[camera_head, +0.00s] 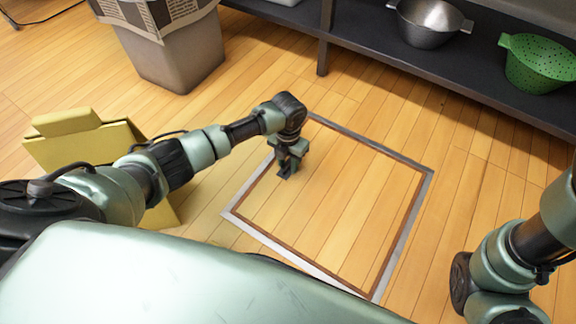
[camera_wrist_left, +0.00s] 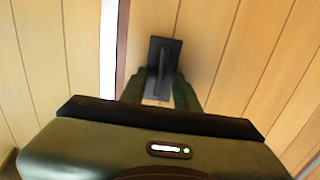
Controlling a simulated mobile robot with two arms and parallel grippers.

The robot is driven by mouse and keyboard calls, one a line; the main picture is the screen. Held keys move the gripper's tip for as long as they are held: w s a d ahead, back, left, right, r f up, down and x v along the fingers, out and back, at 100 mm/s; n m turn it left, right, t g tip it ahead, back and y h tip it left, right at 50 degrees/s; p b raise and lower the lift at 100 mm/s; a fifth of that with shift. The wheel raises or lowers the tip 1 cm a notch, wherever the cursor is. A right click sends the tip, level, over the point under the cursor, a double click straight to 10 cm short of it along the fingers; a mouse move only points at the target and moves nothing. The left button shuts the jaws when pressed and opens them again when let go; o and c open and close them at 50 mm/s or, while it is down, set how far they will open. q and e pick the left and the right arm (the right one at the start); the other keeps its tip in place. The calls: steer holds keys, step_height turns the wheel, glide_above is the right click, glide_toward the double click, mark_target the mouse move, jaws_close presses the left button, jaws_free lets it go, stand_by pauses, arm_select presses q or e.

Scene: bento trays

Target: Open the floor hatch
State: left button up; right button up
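The floor hatch (camera_head: 345,200) is a wooden panel lying flat and level with the floor inside a grey metal frame (camera_head: 412,225). My left gripper (camera_head: 285,172) points down over its far left part, near the frame's left edge. In the left wrist view a dark handle with a flat plate (camera_wrist_left: 164,48) sits on the wood. The fingers of my left gripper (camera_wrist_left: 160,92) are apart, one on each side of the handle bar, with gaps showing. In the head view the gripper hides the handle. My right arm shows at the right; its gripper is out of view.
A bin (camera_head: 180,55) stands at the upper left and a yellow box (camera_head: 75,135) at the left. A dark low shelf (camera_head: 390,50) at the back holds a metal colander (camera_head: 428,22) and a green colander (camera_head: 538,62). The floor around the hatch is clear.

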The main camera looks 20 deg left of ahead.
arm_select(q)
jaws_close()
stand_by(1.4)
